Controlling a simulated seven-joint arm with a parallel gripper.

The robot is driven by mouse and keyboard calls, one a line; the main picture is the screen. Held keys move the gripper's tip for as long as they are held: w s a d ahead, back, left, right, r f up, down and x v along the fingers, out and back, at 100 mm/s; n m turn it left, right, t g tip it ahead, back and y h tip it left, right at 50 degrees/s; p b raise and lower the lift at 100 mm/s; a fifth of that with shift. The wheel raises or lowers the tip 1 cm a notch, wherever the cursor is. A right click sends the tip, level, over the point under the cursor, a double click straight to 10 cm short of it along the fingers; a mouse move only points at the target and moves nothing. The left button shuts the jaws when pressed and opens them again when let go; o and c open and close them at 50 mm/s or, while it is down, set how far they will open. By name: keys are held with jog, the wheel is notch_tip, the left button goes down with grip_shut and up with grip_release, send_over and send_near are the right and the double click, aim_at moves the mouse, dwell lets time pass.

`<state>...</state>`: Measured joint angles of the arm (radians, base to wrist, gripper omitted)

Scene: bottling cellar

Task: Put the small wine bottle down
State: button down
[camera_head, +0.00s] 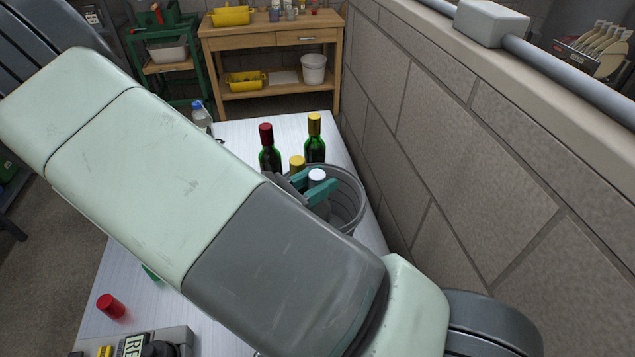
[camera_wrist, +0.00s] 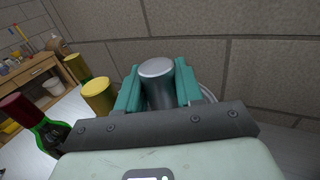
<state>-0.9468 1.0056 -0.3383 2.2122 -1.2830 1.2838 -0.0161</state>
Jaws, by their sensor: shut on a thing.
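My gripper (camera_head: 309,185), with teal fingers, is shut on a bottle with a silver-white top (camera_head: 317,176), which I take to be the small wine bottle. In the wrist view its silver top (camera_wrist: 157,70) sits between the two fingers. The bottle is at the round grey bucket (camera_head: 354,198), within its rim as seen from the head. Its lower part is hidden, so I cannot tell whether it touches the bottom. A yellow-topped bottle (camera_head: 297,162) is close beside my gripper, and its top also shows in the wrist view (camera_wrist: 97,97).
Green bottles with a red top (camera_head: 266,150) and a yellow top (camera_head: 315,140) stand behind on the white table (camera_head: 235,130). A block wall (camera_head: 470,150) runs close along the right. A red cap-like piece (camera_head: 110,306) lies front left. My arm hides much of the table.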

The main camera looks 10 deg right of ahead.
jog(key=shift+f, duration=0.3)
jog(key=c, duration=0.7)
grip_release()
jog(key=shift+f, duration=0.15)
